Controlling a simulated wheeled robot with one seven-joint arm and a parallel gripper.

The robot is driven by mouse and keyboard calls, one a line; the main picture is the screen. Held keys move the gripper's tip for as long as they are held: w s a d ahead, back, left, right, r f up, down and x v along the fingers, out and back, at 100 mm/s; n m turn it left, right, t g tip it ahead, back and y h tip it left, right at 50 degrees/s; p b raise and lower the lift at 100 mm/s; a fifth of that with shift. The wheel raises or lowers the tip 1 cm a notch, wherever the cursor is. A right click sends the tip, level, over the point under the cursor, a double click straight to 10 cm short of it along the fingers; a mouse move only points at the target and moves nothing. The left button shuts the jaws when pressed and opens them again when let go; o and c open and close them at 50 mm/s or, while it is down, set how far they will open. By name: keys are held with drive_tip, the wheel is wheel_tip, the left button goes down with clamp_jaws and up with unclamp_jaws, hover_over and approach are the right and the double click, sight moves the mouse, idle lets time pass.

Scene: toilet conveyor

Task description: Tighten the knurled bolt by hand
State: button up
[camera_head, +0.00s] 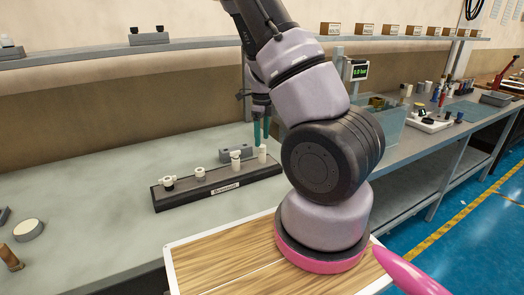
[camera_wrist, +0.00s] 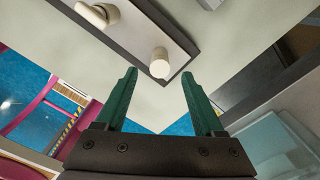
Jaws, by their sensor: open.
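A dark board (camera_head: 222,189) with a label holds a row of several small white fittings on the bench. At its right end stands a plain white upright cylinder (camera_head: 262,154). It also shows in the wrist view (camera_wrist: 159,64). A white fitting with a side piece (camera_head: 235,161) stands left of it. I cannot make out knurling on any of them. My gripper (camera_head: 261,134) points down with green fingers just above the right end cylinder. In the wrist view its fingers (camera_wrist: 159,76) are apart and empty, with the cylinder ahead, centred between their tips.
A grey block (camera_head: 236,152) sits behind the board. A clear bin (camera_head: 378,128) and a small display (camera_head: 356,70) stand to the right, beyond my arm. Round parts (camera_head: 28,230) lie at the far left.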

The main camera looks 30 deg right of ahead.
drive_tip(key=shift+c, duration=0.6)
drive_tip(key=n, duration=0.2)
drive_tip(key=shift+n, duration=0.4)
drive_tip(key=n, duration=1.7)
drive_tip(key=shift+n, duration=0.4)
drive_tip(key=n, duration=0.7)
